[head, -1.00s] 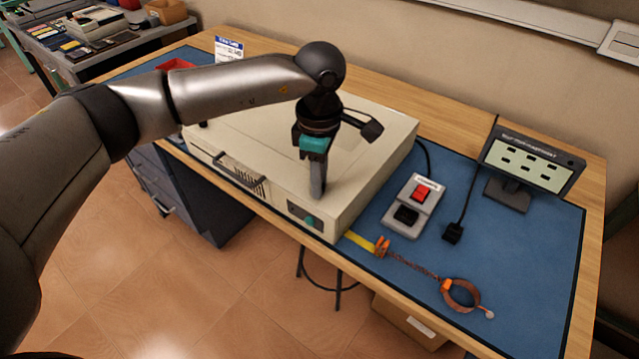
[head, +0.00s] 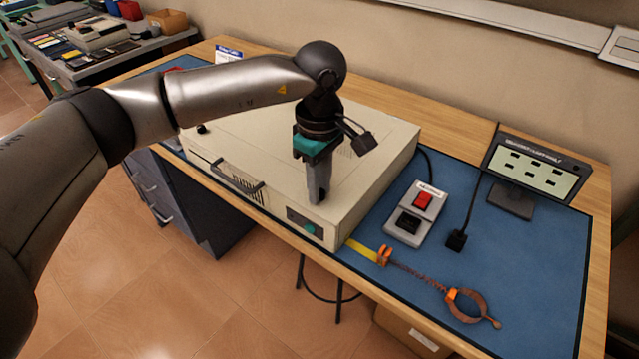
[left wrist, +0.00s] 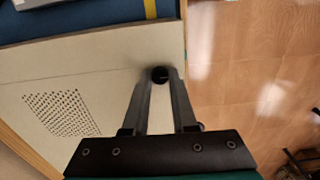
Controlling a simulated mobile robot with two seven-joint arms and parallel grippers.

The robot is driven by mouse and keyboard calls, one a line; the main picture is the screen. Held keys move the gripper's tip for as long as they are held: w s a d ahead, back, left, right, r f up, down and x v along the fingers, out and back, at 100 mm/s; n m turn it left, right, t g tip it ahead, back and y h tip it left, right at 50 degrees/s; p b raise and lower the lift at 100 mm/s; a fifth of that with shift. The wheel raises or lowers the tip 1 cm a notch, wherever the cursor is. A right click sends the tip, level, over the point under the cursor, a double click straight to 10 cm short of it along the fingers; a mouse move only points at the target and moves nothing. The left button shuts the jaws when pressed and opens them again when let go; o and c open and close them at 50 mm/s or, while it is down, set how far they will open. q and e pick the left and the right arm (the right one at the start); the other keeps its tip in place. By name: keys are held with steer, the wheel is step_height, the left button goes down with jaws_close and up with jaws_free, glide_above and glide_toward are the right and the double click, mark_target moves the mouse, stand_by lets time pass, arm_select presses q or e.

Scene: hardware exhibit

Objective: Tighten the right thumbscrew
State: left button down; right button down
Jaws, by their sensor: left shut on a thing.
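The right thumbscrew (left wrist: 160,74) is a small black knob at the edge of the beige case's top in the left wrist view. My left gripper (head: 319,198) points down over the front right part of the beige case (head: 255,150). In the left wrist view its two fingers (left wrist: 160,80) are shut on the knob, one on each side. The fingers hide the knob in the head view. Another black thumbscrew (head: 202,128) shows at the left end of the case top. My right gripper is not in view.
The case stands on a blue mat (head: 540,270) on a wooden bench. To its right are a switch box (head: 415,212) with a red and a black button, a small display (head: 535,170), a black plug (head: 457,240) and a coiled wrist strap (head: 468,305). The front right mat is partly clear.

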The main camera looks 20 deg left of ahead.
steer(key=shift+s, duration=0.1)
arm_select(q)
steer(key=c, duration=0.7)
jaws_free()
step_height(320, 180, up, 15)
steer(key=shift+r+p, duration=0.15)
steer(key=shift+p, duration=1)
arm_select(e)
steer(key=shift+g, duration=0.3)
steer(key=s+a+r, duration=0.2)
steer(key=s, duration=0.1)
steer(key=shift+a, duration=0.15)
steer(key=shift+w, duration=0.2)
